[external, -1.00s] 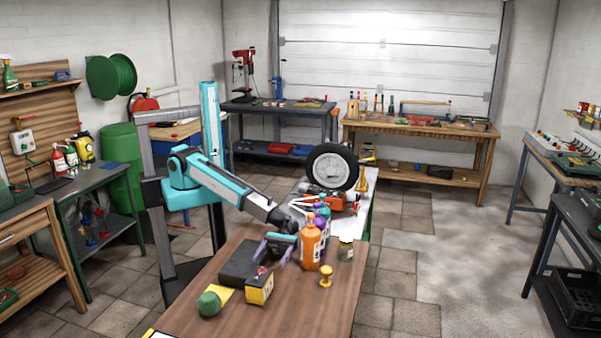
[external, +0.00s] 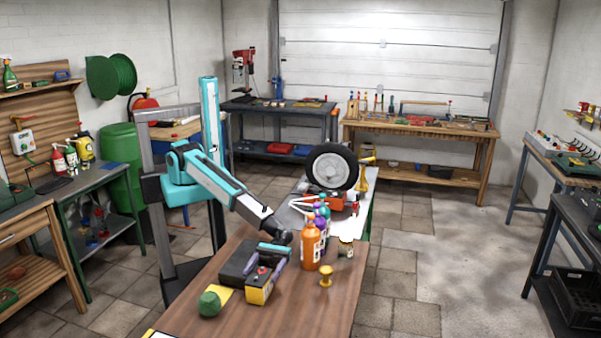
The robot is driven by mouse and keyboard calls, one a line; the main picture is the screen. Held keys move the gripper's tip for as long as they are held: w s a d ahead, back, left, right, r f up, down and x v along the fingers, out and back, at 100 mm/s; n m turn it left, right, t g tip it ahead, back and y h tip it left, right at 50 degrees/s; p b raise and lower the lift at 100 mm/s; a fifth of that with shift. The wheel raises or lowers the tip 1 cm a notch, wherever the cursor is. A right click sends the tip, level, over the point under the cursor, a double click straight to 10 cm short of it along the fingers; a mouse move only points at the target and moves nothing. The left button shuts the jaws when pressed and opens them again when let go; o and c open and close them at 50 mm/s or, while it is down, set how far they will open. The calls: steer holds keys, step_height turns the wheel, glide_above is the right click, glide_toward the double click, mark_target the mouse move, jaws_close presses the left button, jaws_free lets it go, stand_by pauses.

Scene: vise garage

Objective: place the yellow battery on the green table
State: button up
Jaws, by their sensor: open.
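The yellow battery (external: 256,296), a yellow and black block with a red spot on top, stands on the brown wooden table (external: 308,310) in the foreground. My gripper (external: 266,270) is open and points down at the battery's top, with its purple fingers apart on either side of the upper part. I cannot tell whether they touch it. A dark-topped table with green legs (external: 98,178) stands at the left wall and may be the green table. Bottles stand on its far end, and part of its top is bare.
A black case (external: 238,262) and a green round object (external: 209,304) sit close to the battery. An orange bottle (external: 310,246), a jar (external: 346,247) and a yellow knob-shaped piece (external: 326,277) stand to the right. A wheel (external: 331,166) stands behind them.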

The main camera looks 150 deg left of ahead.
mark_target(256, 281)
steer(key=shift+p+x, duration=0.85)
steer(key=shift+x, duration=1.9)
steer(key=shift+r, duration=0.1)
jaws_close()
